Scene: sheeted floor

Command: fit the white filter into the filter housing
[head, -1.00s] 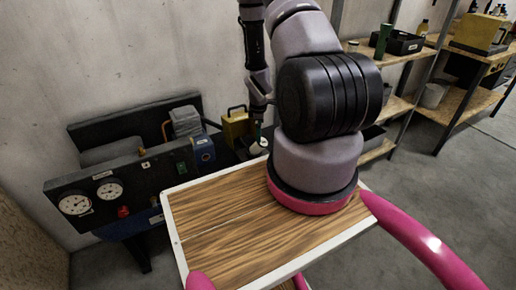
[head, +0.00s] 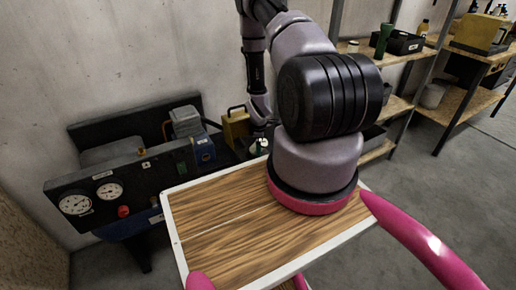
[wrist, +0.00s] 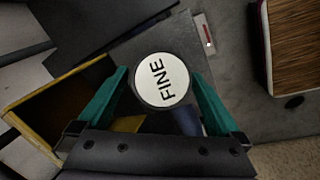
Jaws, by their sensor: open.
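A round white disc marked "FINE" (wrist: 162,80), which looks like the top of the white filter, lies between the fingers in the wrist view. My gripper (wrist: 161,74) is open, with one green finger on each side of it. Gaps show beside the disc; I cannot tell how far the fingertips reach down its sides. In the head view a small white thing (head: 262,146) shows below my gripper, probably the same filter. I cannot make out the filter housing for certain; a blue unit (head: 204,150) is on the dark panel at left.
A dark machine panel with gauges (head: 76,203) stands against the wall at left. A yellow open box (head: 236,128) stands close to my gripper, and its rim fills the wrist view's left side (wrist: 28,135). Shelving (head: 400,105) stands at the right. Open floor lies right of centre.

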